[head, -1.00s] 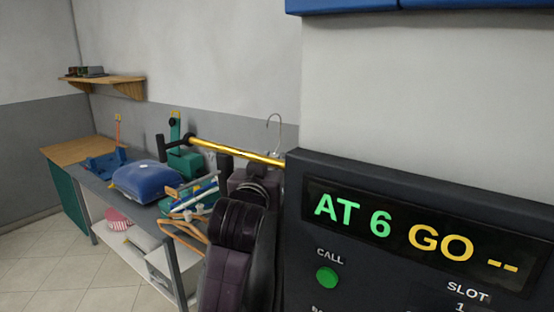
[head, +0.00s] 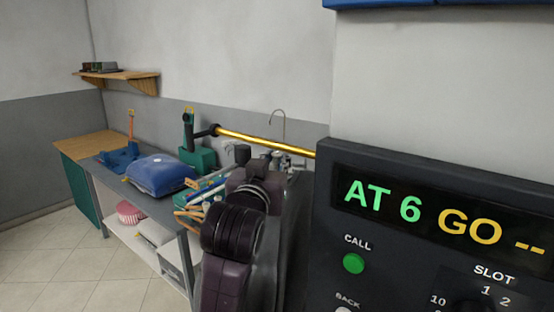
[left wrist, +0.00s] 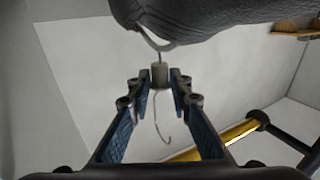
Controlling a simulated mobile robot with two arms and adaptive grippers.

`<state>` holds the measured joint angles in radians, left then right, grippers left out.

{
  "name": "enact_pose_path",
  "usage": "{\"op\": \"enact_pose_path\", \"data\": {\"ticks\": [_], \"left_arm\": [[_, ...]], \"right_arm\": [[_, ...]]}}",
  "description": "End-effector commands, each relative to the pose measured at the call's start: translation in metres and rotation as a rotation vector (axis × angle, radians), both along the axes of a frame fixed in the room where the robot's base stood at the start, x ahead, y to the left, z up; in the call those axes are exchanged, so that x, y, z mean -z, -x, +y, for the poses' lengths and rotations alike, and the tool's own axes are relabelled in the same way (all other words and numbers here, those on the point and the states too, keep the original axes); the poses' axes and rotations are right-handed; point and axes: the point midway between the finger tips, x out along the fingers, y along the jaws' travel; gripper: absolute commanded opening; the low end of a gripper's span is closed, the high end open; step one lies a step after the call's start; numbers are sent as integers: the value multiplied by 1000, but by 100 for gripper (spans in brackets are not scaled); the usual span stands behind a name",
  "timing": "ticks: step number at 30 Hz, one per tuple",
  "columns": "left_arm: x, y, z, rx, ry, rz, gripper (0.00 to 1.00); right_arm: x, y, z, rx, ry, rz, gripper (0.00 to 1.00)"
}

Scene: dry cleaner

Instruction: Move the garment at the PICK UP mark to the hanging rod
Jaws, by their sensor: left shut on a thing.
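The dark garment (left wrist: 190,22) fills the top of the left wrist view. It hangs from a wire hanger whose pale neck block (left wrist: 160,75) sits between my left fingertips. My left gripper (left wrist: 160,84) is shut on that block. The bare hook (left wrist: 163,122) extends beyond the fingers, clear of them. In the head view the hook (head: 279,117) rises above the golden hanging rod (head: 262,141), and my left gripper (head: 276,157) is close by the rod, partly hidden by my arm. The rod (left wrist: 228,137) also shows right of the hook in the wrist view. I cannot tell their depth gap.
A dark console (head: 440,165) reading "AT 6 GO --" stands close at the right and covers the rod's right end. The floor (head: 50,260) at front left is clear.

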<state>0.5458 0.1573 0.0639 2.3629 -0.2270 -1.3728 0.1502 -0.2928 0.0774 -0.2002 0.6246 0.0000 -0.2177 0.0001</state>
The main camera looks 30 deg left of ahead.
Motion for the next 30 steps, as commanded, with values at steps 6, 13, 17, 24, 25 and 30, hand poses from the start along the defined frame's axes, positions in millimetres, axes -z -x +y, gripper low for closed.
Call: {"op": "enact_pose_path", "data": {"ticks": [6, 13, 17, 24, 25, 30], "left_arm": [[-2, 0, 0, 0, -1, -5, 0], [-2, 1, 0, -1, -1, -5, 0], [-3, 3, 0, -10, 2, -6, 0], [-3, 11, 0, -40, 10, -9, 0], [-3, 12, 0, -44, 11, -9, 0], [-2, 14, 0, -49, 11, -10, 0]], "right_arm": [[0, 13, -1, 0, 2, 19, 0], [0, 13, -2, 0, 2, 20, 0], [-1, 13, -2, 0, 3, 19, 0], [-5, 10, -3, -1, 3, 15, 0], [-5, 10, -3, -1, 4, 14, 0], [-5, 9, -5, -1, 6, 14, 0]]}}
